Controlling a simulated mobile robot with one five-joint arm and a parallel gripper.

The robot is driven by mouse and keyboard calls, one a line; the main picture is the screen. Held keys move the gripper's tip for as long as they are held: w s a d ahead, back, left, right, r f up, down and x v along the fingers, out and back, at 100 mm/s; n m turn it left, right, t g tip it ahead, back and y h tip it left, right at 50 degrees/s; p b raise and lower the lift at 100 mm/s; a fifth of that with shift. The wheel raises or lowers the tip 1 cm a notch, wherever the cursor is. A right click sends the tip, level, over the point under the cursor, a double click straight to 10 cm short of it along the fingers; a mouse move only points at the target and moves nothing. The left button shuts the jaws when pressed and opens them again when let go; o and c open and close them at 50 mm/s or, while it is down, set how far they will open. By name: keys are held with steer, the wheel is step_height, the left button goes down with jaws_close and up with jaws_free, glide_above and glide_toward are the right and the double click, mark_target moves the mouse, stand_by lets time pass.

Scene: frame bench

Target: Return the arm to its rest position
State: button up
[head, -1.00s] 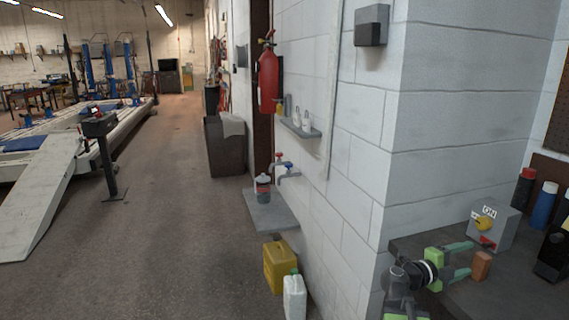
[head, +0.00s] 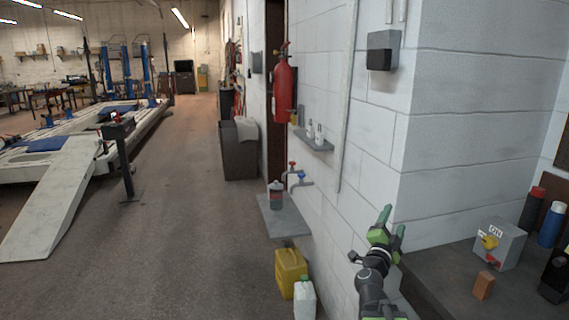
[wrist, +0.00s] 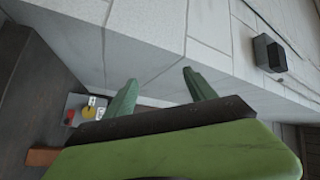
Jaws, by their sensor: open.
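My gripper (head: 391,228) is raised at the lower right of the head view, left of the bench and in front of the white block wall. Its green fingers point up and stand apart with nothing between them. In the wrist view my gripper (wrist: 160,88) shows two separate fingers, with the wall corner behind them.
A dark bench (head: 447,292) at right holds a wooden block (head: 483,285), a grey switch box (head: 501,243) and several bottles. A grey wall box (head: 382,50) hangs above. A yellow canister (head: 290,272) and a white jug (head: 304,298) stand on the floor. Open floor lies left.

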steer(key=w+a+f+n+t+y+p, duration=0.15)
steer(key=w+a+n+y, duration=0.25)
steer(key=a+n+y, duration=0.8)
steer(key=s+a+f+n+g+y+p, duration=0.1)
steer(key=s+a+f+n+g+y, duration=0.2)
steer(key=a+f+g, duration=0.6)
steer(key=s+d+f+n+g+h, duration=0.1)
steer(key=s+f+g, duration=0.4)
steer(key=s, duration=0.5)
steer(key=s+d+f+n+g+h, duration=0.1)
steer(key=s+d+f+g+h, duration=0.1)
steer(key=s+f, duration=0.8)
steer(key=d+g, duration=0.1)
steer(key=g, duration=0.1)
steer(key=shift+s+d+n+g+h, duration=0.15)
steer(key=shift+s+n+g+h, duration=0.15)
steer(key=shift+s+g+h, duration=0.1)
steer(key=shift+w, duration=0.1)
